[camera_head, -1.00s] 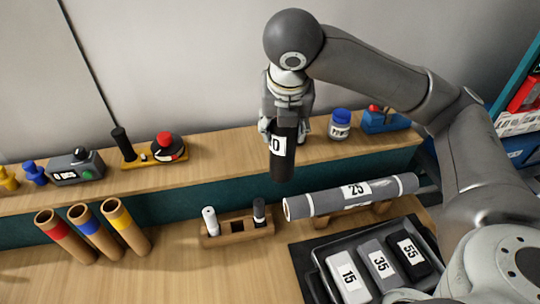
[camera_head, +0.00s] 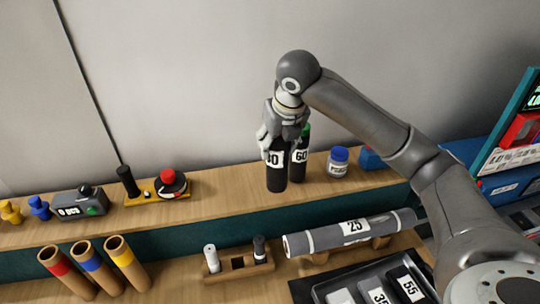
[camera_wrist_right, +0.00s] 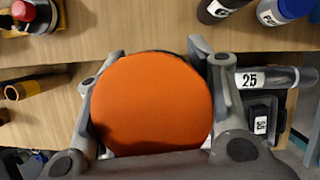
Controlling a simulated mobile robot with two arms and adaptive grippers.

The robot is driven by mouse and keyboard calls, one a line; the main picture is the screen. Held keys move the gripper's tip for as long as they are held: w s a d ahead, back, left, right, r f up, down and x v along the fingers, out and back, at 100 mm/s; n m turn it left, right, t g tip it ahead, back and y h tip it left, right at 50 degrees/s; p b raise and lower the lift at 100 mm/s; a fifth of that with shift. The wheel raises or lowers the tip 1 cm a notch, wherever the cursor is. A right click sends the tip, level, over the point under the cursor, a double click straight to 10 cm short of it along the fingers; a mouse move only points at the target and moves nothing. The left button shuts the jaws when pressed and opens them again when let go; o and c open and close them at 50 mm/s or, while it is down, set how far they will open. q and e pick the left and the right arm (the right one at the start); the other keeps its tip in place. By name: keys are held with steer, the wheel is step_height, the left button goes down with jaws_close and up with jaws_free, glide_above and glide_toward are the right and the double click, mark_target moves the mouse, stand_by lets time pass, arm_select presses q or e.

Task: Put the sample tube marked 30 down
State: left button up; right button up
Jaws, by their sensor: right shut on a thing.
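My right gripper (camera_head: 283,128) is shut on a dark, upright tube (camera_head: 277,178). The label ends in 0, and its first digit is partly covered by a finger, so I cannot fully read it. The tube's orange top (camera_wrist_right: 152,103) fills the middle of the right wrist view between the fingers. The tube is at the wooden shelf (camera_head: 225,199), just left of a black bottle marked 60 with a green cap (camera_head: 299,160). I cannot tell whether its bottom touches the shelf. My left gripper is not in view.
A blue-capped jar (camera_head: 338,162) stands right of the bottle. Left along the shelf are a yellow base with a red knob (camera_head: 168,178) and a grey box (camera_head: 80,202). Below are a small wooden rack (camera_head: 238,263) and a grey roll marked 25 (camera_head: 350,232). The shelf left of the tube is clear.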

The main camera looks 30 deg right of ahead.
arm_select(q)
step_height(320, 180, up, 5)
steer(key=p, duration=0.4)
arm_select(e)
steer(key=w+x, duration=0.1)
steer(key=x, duration=0.9)
steer(key=shift+w+d, duration=0.3)
steer(key=shift+w, duration=0.05)
steer(key=o, duration=1.3)
steer(key=shift+o, duration=0.2)
steer(key=b+v, duration=0.4)
steer(key=v, duration=0.6)
steer(key=shift+s+r, duration=0.15)
steer(key=shift+r, duration=0.15)
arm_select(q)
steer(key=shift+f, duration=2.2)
arm_select(e)
steer(key=shift+s+a+r, duration=0.1)
steer(key=shift+s+r, duration=0.2)
steer(key=shift+r, duration=0.35)
